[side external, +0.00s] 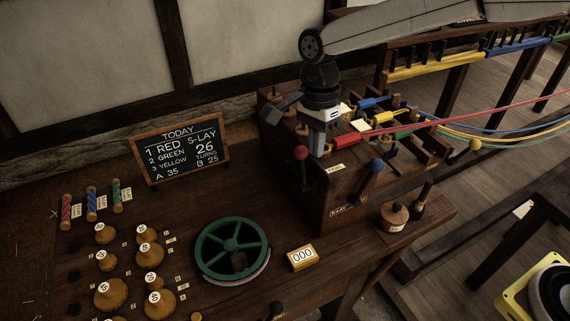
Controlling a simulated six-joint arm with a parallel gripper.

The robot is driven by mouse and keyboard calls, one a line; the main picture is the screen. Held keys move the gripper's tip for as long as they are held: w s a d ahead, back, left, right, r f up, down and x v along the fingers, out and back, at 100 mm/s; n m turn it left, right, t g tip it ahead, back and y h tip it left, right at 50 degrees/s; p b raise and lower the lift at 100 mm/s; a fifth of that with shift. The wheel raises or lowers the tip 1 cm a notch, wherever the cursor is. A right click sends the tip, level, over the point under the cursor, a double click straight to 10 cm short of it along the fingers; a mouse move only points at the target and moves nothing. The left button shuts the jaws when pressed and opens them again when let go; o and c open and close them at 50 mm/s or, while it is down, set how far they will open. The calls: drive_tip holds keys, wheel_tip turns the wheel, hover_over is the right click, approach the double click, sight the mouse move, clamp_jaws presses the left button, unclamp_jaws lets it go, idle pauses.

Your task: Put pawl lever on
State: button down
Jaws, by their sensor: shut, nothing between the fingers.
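My gripper (318,152) points down at the front of the dark wooden headstock box (345,195). Its fingers are shut and empty. A lever with a red knob (301,152) stands upright just left of the fingertips; I cannot tell whether they touch. A small pale label (337,168) sits right of it on the box edge, too small to read surely. A second lever with a blue knob (375,165) leans on the front right, near a label that seems to read S-LAY (342,210). I cannot tell for certain which lever is the pawl.
Red, yellow, green and blue bobbins lie on the box top, with a red strand (470,115) running right. A green handwheel (232,248), a counter showing 000 (302,258), wooden gears (110,293) and a chalkboard (180,148) are on the bench.

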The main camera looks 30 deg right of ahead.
wheel_tip(320, 180, up, 10)
drive_tip(key=w+d, duration=0.1)
drive_tip(key=shift+r, duration=0.2)
idle(0.4)
drive_tip(key=shift+d+f, duration=0.1)
drive_tip(key=s+d+f+n, duration=0.1)
drive_tip(key=d+f+n, duration=0.1)
drive_tip(key=d+f, duration=0.1)
drive_tip(key=s+d+f+n+t, duration=0.1)
drive_tip(key=s+d+f+n, duration=0.1)
drive_tip(key=d, duration=0.2)
drive_tip(key=s+d+f+n+t, duration=0.1)
drive_tip(key=d+f+n, duration=0.1)
drive_tip(key=d+f, duration=0.1)
drive_tip(key=shift+s+d+f+n, duration=0.3)
drive_tip(key=shift+d+n, duration=0.1)
drive_tip(key=shift+d, duration=0.15)
drive_tip(key=s+d+f+n+t, duration=0.2)
drive_tip(key=s+d+f+n, duration=0.5)
drive_tip(key=s, duration=0.4)
drive_tip(key=shift+d+f+n+t+h, duration=0.3)
drive_tip(key=shift+d+n+h, duration=0.15)
drive_tip(key=shift+d, duration=0.2)
